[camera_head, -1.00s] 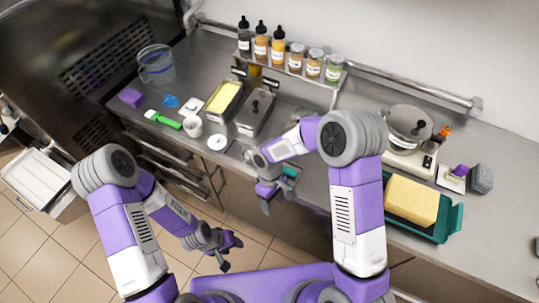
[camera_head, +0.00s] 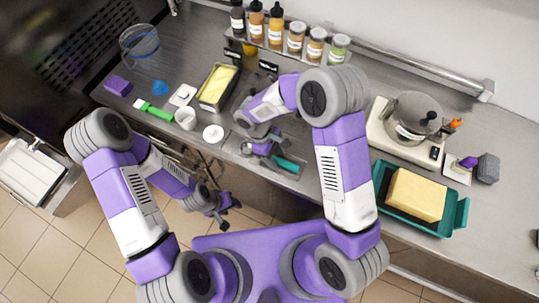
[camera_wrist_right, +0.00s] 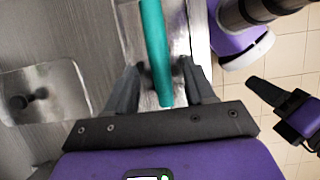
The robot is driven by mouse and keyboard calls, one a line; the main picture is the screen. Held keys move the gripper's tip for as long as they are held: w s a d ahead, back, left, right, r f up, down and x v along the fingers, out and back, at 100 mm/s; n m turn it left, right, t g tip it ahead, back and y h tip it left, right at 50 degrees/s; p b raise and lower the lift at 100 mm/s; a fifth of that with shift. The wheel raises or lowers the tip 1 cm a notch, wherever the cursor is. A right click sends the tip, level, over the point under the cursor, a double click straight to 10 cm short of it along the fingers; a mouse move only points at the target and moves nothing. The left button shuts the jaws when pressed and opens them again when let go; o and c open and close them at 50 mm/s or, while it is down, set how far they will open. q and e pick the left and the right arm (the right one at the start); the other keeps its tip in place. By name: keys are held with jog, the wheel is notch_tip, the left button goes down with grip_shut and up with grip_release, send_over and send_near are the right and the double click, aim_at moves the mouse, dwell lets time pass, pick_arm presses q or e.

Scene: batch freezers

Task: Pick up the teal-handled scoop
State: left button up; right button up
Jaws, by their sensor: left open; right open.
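The teal-handled scoop lies at the counter's front, its teal handle (camera_head: 287,165) showing just right of my right gripper (camera_head: 262,146). In the right wrist view the handle (camera_wrist_right: 154,40) runs down the picture between the two fingers of my right gripper (camera_wrist_right: 158,80). Those fingers are open, with a gap on each side of the handle; I cannot tell their exact height relative to it. The scoop's head is hidden or unclear. My left gripper (camera_head: 220,208) is open and empty, in front of the counter, away from the scoop.
A pan of yellow stuff (camera_head: 205,100), white cup (camera_head: 185,119) and green-handled tool (camera_head: 156,111) are left on the counter. A lidded steel pan (camera_wrist_right: 75,110) is beside the scoop. Right stand a scale with a pot (camera_head: 410,117) and a teal tray (camera_head: 453,218) with a yellow block.

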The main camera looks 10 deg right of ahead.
jog(key=shift+s+d+f, duration=0.15)
jog(key=shift+s+f, duration=0.05)
jog(key=shift+f, duration=0.25)
jog(key=shift+w, duration=0.1)
grip_shut()
